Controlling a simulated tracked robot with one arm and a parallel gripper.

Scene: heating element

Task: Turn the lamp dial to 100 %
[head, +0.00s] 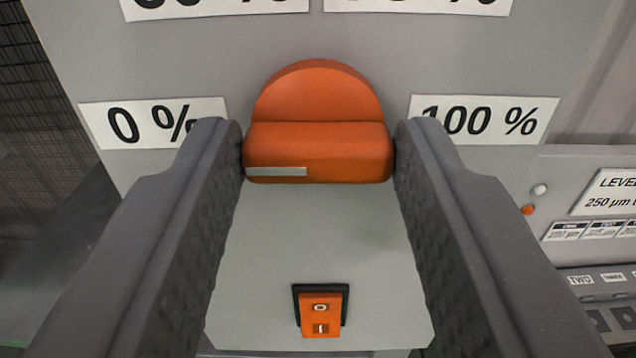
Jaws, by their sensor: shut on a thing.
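The orange lamp dial (318,150) is on the grey panel in the upper middle of the head view. It has a round back and a thick grip bar that lies level. A light grey mark (276,171) on the bar sits at its left end, on the side of the 0 % label (150,121). The 100 % label (490,120) is to the right of the dial, partly covered by the right finger. My gripper (318,152) is shut on the dial, with one dark finger at each end of the bar.
An orange rocker switch (320,313) is on the panel below the dial, between my fingers. Two more labels (418,5) are cut off at the top edge. A side panel with a LEVEL label (605,190) stands at right. Dark mesh (30,80) is at left.

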